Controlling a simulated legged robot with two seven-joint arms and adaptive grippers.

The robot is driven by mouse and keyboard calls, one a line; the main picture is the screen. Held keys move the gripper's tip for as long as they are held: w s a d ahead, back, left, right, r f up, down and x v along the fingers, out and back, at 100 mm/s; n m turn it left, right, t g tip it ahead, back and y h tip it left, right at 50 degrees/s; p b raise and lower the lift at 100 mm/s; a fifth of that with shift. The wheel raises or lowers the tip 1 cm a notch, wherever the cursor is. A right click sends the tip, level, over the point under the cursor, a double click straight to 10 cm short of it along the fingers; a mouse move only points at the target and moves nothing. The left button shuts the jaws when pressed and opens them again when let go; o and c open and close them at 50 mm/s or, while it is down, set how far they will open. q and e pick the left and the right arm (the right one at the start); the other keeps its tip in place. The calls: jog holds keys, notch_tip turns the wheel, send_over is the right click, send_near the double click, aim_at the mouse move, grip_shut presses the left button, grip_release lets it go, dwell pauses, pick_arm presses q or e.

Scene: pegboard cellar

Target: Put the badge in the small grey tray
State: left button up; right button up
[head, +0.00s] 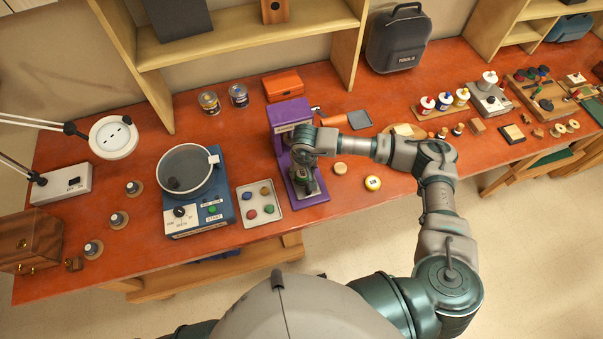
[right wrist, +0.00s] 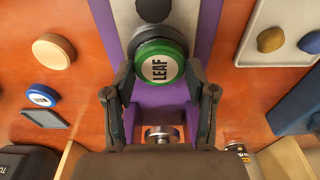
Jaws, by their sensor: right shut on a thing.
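The green badge marked LEAF (right wrist: 158,68) sits at the lower part of the purple press (head: 288,112), and its green edge shows in the head view (head: 303,178). My right gripper (head: 304,165) reaches into the press. In the right wrist view its two fingers (right wrist: 160,76) are shut on the badge, one on each side. Whether the badge is clear of the die beneath it, I cannot tell. The small grey tray (head: 360,119) lies empty on the bench, right of the press, and shows at the left in the right wrist view (right wrist: 43,119). My left gripper is out of view.
A wooden disc (head: 340,168) and a yellow badge (head: 372,183) lie right of the press. A white-and-blue badge (right wrist: 52,96) lies close to the grey tray. A pale tray (head: 247,195) of coloured pieces stands left of the press. An orange box (head: 283,85) stands behind it.

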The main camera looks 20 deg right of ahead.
aim_at(303, 173)
jog(key=shift+r+p, duration=1.25)
jog(key=shift+r, duration=1.65)
jog(key=shift+d+r, duration=0.1)
jog(key=shift+r, duration=0.05)
